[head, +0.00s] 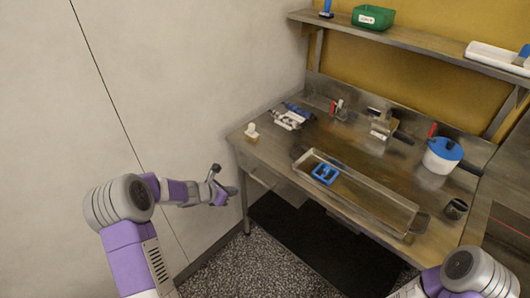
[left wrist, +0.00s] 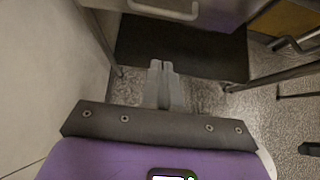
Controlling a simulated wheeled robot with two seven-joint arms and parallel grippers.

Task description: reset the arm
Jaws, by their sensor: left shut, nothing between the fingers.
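My left arm reaches in from the left in the head view. Its gripper (head: 232,190) hangs in the air in front of the table's left end, apart from the table. In the left wrist view the two grey fingers (left wrist: 160,66) lie together, shut with nothing between them, above the speckled floor. My right arm shows only in part at the lower right of the head view, and its gripper is out of the picture.
The steel table (head: 275,160) carries a long metal tray (head: 375,200) with a blue piece (head: 325,174) in it. A white pot with a blue lid (head: 442,154) stands at right. A black mat (head: 310,245) lies below. A wall (head: 200,80) is at left.

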